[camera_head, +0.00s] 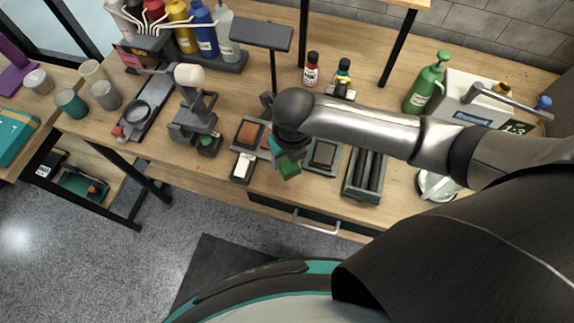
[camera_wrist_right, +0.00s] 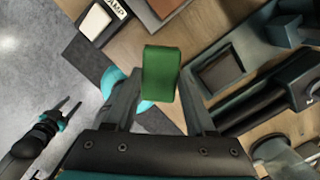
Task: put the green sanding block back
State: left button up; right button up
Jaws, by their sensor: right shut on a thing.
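The green sanding block (camera_wrist_right: 161,75) is held between the fingers of my right gripper (camera_wrist_right: 160,95), which is shut on it. In the head view the green block (camera_head: 289,168) hangs under my right gripper (camera_head: 283,152), above the front part of the workbench. A grey tray with a dark square recess (camera_head: 323,154) lies just right of the block; its recess looks empty. It also shows in the right wrist view (camera_wrist_right: 220,72). My left gripper (camera_wrist_right: 67,112) shows at the lower left of the right wrist view, empty, its fingers apart; it is outside the head view.
A brown block in a tray (camera_head: 249,133) and a white pad (camera_head: 243,168) lie left of my right gripper. A tray of dark rollers (camera_head: 366,176) is to its right. Bottles stand behind, including a green pump bottle (camera_head: 425,85). A drawer handle (camera_head: 315,223) is below the bench edge.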

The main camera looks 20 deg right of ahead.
aim_at(287, 167)
jog(key=shift+f+b, duration=0.4)
jog(key=shift+f, duration=2)
jog(key=shift+f, duration=0.1)
jog(key=o, duration=1.3)
jog(key=r, duration=0.4)
jog(key=s+r+p, duration=0.1)
jog(key=r, duration=0.3)
jog(key=r+p, duration=0.1)
jog(key=r, duration=0.3)
jog(key=shift+s+d+r, duration=0.1)
jog(key=shift+s+d, duration=0.05)
